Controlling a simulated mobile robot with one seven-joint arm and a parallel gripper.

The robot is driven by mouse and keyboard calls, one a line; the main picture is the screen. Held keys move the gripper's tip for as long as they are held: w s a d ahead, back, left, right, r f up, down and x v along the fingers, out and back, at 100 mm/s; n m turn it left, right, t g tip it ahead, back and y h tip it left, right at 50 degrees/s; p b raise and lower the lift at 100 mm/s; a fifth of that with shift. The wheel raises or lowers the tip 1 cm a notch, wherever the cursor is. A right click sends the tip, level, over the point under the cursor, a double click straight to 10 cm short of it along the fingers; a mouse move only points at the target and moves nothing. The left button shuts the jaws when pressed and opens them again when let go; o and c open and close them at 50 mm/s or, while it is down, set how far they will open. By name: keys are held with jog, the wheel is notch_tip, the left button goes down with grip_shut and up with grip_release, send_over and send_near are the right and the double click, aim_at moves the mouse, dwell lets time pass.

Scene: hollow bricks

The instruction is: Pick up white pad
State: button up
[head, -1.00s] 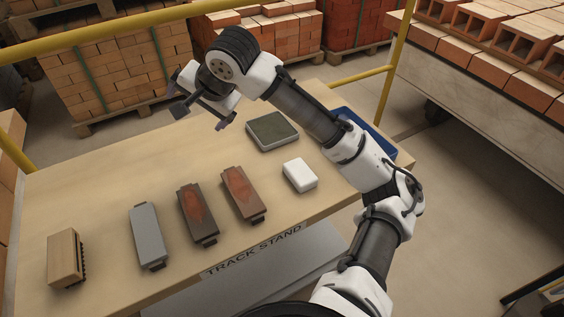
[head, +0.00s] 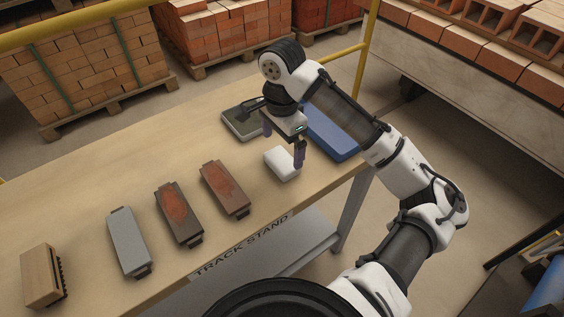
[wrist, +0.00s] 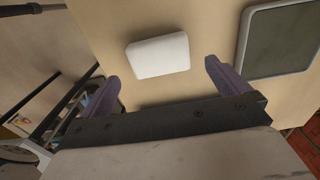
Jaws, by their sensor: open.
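The white pad (head: 281,164) is a small rounded block lying flat on the wooden table, near its right end. It also shows in the wrist view (wrist: 158,56), just beyond the fingers and roughly between their lines. My gripper (head: 283,146) is open and empty above the pad, with its fingers pointing down. In the head view one finger hangs in front of the pad's right edge. In the wrist view (wrist: 160,76) the two purple fingers stand wide apart and the pad appears clear of both.
A dark-topped grey pad (head: 240,122) lies behind the white pad, partly hidden by my gripper. A blue tray (head: 332,135) is at the right. Two red-topped blocks (head: 224,188) (head: 178,213), a grey block (head: 129,241) and a wooden brush (head: 41,275) lie to the left.

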aim_at(282, 159)
jog(key=shift+f, duration=2.7)
jog(key=c, duration=0.9)
jog(key=shift+r, duration=0.2)
notch_tip(282, 159, up, 20)
jog(key=shift+f+p, duration=0.15)
jog(key=shift+p, duration=0.25)
jog(key=o, duration=0.4)
jog(key=c, duration=0.3)
